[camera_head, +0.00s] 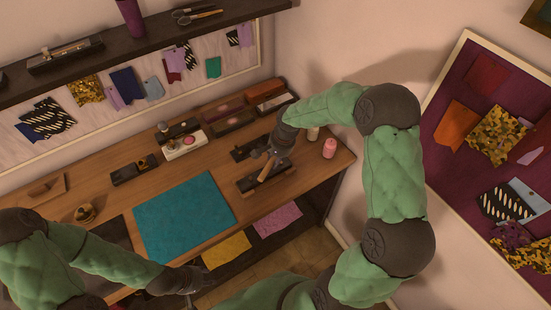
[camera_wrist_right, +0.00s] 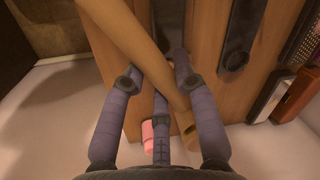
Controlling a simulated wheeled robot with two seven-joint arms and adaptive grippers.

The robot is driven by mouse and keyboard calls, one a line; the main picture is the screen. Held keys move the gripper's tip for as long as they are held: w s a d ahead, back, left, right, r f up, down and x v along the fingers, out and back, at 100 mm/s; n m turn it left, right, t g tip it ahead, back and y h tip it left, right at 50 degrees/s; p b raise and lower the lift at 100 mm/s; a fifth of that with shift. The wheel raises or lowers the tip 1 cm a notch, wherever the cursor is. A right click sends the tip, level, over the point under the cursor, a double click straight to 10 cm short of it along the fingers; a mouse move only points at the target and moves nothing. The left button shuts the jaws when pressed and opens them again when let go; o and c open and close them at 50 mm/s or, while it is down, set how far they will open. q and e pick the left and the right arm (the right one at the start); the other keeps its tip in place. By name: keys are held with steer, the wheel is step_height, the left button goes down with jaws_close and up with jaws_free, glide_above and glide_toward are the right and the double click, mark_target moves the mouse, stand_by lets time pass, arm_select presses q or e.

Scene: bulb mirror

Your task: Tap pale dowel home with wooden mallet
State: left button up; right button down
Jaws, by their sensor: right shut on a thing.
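My right gripper (camera_head: 280,151) is over the right end of the workbench, and its fingers also show in the wrist view (camera_wrist_right: 157,84). It is shut on a long wooden handle (camera_wrist_right: 125,43), which I take to be the mallet's; part of the handle shows in the head view (camera_head: 266,171). The handle runs slantwise between the fingers, its near end low in the wrist view. The mallet head cannot be made out. I cannot pick out the pale dowel. My left gripper (camera_head: 203,280) is at the bench's front, apart from the mallet; its opening is unclear.
A dark block (camera_head: 252,188) lies on the bench below my right gripper. A pink bottle (camera_head: 329,148) stands near the right end. Several boxes (camera_head: 232,120) line the back. A teal mat (camera_head: 180,215) covers the middle. A shelf (camera_head: 150,35) hangs above.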

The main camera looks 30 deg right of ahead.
steer(key=b+x, duration=0.1)
steer(key=x, duration=0.1)
steer(key=b+x, duration=0.2)
steer(key=s+b+x, duration=0.1)
steer(key=x, duration=0.1)
steer(key=shift+d+f+b, duration=0.25)
steer(key=shift+d+b, duration=0.1)
steer(key=shift+w+a+p+v, duration=0.1)
steer(key=shift+w+p+v, duration=0.05)
steer(key=shift+p+v, duration=0.65)
steer(key=shift+w+a+p+v, duration=0.15)
steer(key=shift+p+v, duration=0.3)
steer(key=shift+v, duration=0.6)
steer(key=shift+w+a+p+v, duration=0.1)
steer(key=shift+w+p+v, duration=0.1)
steer(key=shift+p+v, duration=0.6)
steer(key=shift+r, duration=0.2)
steer(key=shift+d+r+b, duration=0.1)
steer(key=shift+r+b, duration=0.1)
steer(key=shift+b, duration=0.3)
steer(key=shift+w+b+v, duration=0.15)
steer(key=shift+b+v, duration=0.35)
steer(key=shift+v, duration=0.25)
steer(key=shift+w+b+v, duration=0.1)
steer(key=shift+b+v, duration=0.35)
steer(key=shift+v, duration=0.3)
steer(key=shift+a+r, duration=0.15)
steer(key=shift+a, duration=0.1)
